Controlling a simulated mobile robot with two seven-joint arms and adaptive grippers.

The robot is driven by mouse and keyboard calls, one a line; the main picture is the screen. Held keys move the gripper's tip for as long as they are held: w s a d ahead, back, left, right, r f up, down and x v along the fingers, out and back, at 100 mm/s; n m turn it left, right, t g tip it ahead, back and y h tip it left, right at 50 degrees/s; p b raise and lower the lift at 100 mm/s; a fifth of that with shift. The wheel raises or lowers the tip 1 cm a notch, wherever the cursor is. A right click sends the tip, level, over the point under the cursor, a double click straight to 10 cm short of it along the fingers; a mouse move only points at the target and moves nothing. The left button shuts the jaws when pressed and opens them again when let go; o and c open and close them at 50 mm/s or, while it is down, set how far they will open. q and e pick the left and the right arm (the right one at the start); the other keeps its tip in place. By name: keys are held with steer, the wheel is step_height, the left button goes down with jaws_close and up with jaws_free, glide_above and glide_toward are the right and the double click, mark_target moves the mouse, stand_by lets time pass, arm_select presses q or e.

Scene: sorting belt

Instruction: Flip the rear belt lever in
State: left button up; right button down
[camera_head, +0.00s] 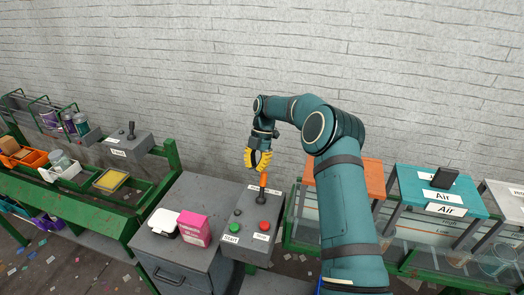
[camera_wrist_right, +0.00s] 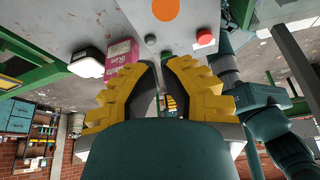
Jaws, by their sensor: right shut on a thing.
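An orange-handled lever (camera_head: 263,181) stands on the grey control box (camera_head: 232,222), tilted slightly. My right gripper (camera_head: 259,169), with yellow fingers, is directly above it, its tips at the lever's top. In the right wrist view the fingertips (camera_wrist_right: 157,64) come together around a thin grey piece, and I take the gripper as shut on the lever's upper end. The exact contact is hidden. Another lever, with a black handle (camera_head: 131,130), stands on a grey box (camera_head: 121,147) at the rear left, away from the gripper. My left gripper is not in view.
The control box also carries a red button (camera_head: 263,226), a green button (camera_head: 235,228) and a dark knob (camera_head: 238,212). A pink box (camera_head: 194,228) and a white container (camera_head: 164,223) sit to its left.

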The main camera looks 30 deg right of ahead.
steer(key=d+r, duration=0.1)
steer(key=w+d+r, duration=0.2)
steer(key=r, duration=0.1)
steer(key=shift+d, duration=0.1)
stand_by(0.8)
